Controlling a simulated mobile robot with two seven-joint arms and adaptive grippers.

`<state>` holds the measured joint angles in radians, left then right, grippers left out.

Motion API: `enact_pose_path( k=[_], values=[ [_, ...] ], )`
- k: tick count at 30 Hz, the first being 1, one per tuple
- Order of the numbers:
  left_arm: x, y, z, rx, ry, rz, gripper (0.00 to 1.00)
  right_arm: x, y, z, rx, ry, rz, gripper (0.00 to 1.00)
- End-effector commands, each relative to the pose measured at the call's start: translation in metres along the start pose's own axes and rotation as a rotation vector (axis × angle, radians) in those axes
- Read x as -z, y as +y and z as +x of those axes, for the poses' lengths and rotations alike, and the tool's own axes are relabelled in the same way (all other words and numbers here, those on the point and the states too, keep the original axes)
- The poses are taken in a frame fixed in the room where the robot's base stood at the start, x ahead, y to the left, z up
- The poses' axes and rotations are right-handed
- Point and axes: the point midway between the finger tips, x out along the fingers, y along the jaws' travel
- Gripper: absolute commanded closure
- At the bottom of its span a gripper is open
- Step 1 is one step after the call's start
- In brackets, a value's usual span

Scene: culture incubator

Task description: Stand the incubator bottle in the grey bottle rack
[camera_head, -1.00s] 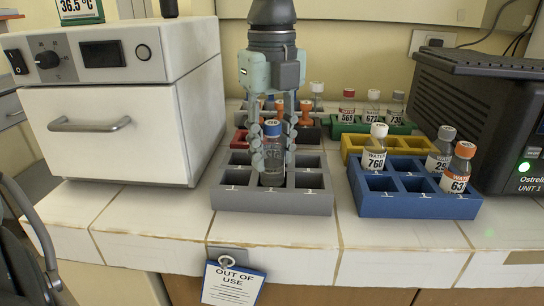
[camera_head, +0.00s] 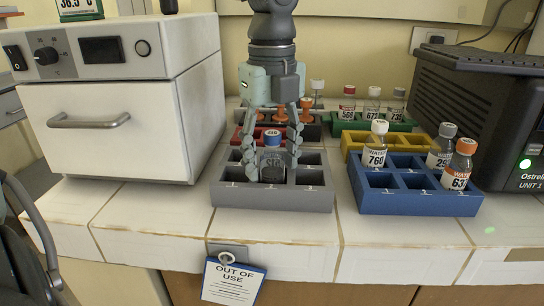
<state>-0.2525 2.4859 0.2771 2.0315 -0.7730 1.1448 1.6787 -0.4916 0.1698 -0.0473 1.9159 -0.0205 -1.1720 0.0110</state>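The incubator bottle (camera_head: 272,168) is clear with a dark label and a blue cap. It stands upright in the front middle compartment of the grey bottle rack (camera_head: 272,197); its base is hidden inside. My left gripper (camera_head: 272,170) points down from above, open, with one finger on each side of the bottle. The fingers appear apart from the glass. The white incubator (camera_head: 115,135) stands at the left with its door shut. My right gripper is not in view.
A blue rack (camera_head: 415,203) with several bottles stands right of the grey rack. Yellow (camera_head: 355,142), green (camera_head: 350,123) and red (camera_head: 240,135) racks stand behind. A dark machine (camera_head: 475,110) fills the right side. An "OUT OF USE" sign (camera_head: 232,282) hangs at the counter's front.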

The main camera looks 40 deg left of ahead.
Motion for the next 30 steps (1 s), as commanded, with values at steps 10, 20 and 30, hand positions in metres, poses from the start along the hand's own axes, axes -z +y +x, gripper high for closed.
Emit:
enact_pose_path(
  k=[10,20,30],
  values=[
    [0.000,0.000,-0.007,0.001,0.000,0.001,0.46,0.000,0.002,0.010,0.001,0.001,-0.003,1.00],
    [-0.001,-0.001,-0.078,0.004,-0.003,-0.001,0.46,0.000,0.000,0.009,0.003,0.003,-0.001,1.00],
    [0.000,0.000,-0.121,0.001,0.000,0.001,0.46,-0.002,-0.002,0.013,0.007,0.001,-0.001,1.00]
  ],
)
